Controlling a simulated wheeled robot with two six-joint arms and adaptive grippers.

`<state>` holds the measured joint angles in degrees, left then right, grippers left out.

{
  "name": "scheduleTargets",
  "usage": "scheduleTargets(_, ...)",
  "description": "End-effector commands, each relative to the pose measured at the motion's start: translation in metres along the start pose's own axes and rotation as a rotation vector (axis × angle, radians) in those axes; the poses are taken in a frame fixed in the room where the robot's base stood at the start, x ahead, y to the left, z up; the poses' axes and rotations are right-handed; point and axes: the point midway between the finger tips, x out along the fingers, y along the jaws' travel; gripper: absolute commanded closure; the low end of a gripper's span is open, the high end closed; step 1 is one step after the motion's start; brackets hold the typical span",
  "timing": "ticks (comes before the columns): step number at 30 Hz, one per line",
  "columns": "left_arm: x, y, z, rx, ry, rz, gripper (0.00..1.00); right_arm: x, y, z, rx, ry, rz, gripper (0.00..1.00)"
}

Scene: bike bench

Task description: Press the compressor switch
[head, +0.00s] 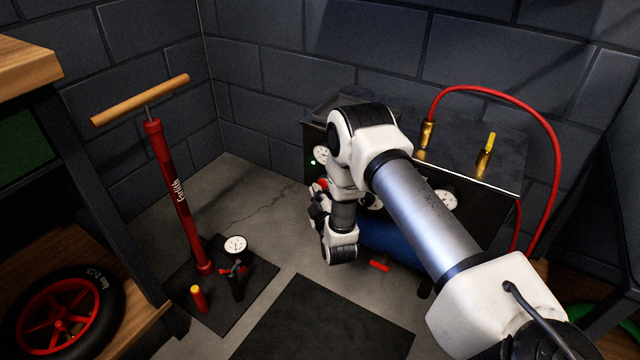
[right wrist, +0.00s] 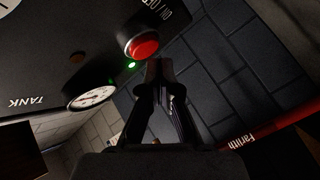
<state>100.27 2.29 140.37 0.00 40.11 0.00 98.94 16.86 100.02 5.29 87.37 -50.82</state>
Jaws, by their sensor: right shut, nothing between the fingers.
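The compressor (head: 480,178) stands against the back wall, with a black panel and a blue tank below. Its switch is a round red button in a pale ring, marked ON/OFF, in the right wrist view (right wrist: 144,44); a lit green lamp (right wrist: 131,65) is beside it. In the head view my right arm hides part of the panel. My right gripper (right wrist: 164,68) is shut and empty, its fingertips close beside the button's edge in the picture. I cannot tell whether they touch it. My left gripper is not in view.
A gauge (right wrist: 92,97) marked TANK sits near the button. A red hose (head: 553,130) arches over the compressor's right side. A red floor pump (head: 178,190) with a wooden handle stands at left, and a wheel (head: 60,318) lies on the bench shelf.

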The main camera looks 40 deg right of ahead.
Motion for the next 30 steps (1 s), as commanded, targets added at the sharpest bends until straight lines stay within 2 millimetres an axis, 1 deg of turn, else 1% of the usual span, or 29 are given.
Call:
scheduleTargets(11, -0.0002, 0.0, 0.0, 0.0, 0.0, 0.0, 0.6, 0.0005, 0.0004, 0.0003, 0.0, 0.0, 0.0, 1.0)
scheduleTargets(18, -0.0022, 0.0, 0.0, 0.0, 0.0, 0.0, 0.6, 0.0066, 0.0036, 0.0065, 0.0, -0.002, 0.0, 1.0)
scheduleTargets(30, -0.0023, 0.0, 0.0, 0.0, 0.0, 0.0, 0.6, 0.0077, 0.004, 0.0067, 0.0, 0.0, 0.0, 1.0)
